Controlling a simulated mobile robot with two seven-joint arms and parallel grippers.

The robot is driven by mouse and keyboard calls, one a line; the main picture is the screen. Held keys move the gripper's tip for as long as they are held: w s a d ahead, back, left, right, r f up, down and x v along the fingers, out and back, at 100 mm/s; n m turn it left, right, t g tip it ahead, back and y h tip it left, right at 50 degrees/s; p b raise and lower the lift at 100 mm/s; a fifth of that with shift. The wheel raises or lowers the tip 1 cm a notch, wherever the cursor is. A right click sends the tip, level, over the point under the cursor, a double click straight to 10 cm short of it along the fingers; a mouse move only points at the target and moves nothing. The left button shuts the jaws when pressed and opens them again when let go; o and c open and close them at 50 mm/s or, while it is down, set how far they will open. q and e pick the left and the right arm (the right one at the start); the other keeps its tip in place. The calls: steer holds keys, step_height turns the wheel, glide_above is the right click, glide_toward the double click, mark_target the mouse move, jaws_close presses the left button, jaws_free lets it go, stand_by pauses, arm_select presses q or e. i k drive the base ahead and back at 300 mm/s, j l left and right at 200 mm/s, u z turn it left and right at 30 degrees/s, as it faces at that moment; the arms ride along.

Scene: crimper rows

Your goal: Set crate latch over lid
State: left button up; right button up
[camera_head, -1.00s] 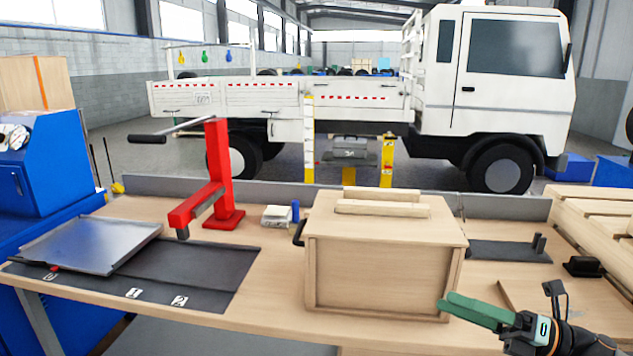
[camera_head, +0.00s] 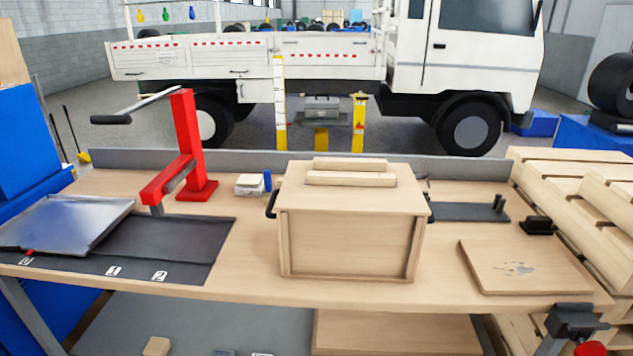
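The wooden crate (camera_head: 350,245) stands upright on the workbench, right of its middle. Its flat lid (camera_head: 400,200) lies on top, with wooden bars (camera_head: 350,179) across it. A black handle (camera_head: 271,204) sticks out on the crate's left side, and a dark fitting (camera_head: 431,209) shows at its right side. I cannot make out a latch for certain; the front face is plain wood. Neither of my grippers is in view.
A red press (camera_head: 187,140) with a lever stands left of the crate. A metal tray (camera_head: 65,225) lies on a dark mat (camera_head: 180,245). A wooden board (camera_head: 525,266) lies to the right, near a black clamp (camera_head: 575,322) at the bench corner. Bench between crate and board is clear.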

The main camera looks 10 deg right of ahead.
mark_target(425, 175)
steer(key=l+u, duration=0.2)
steer(key=l, duration=0.6)
steer(key=l+u, duration=0.15)
steer(key=l, duration=0.65)
steer(key=k+l+u, duration=0.2)
steer(key=l, duration=0.6)
steer(key=i, duration=0.1)
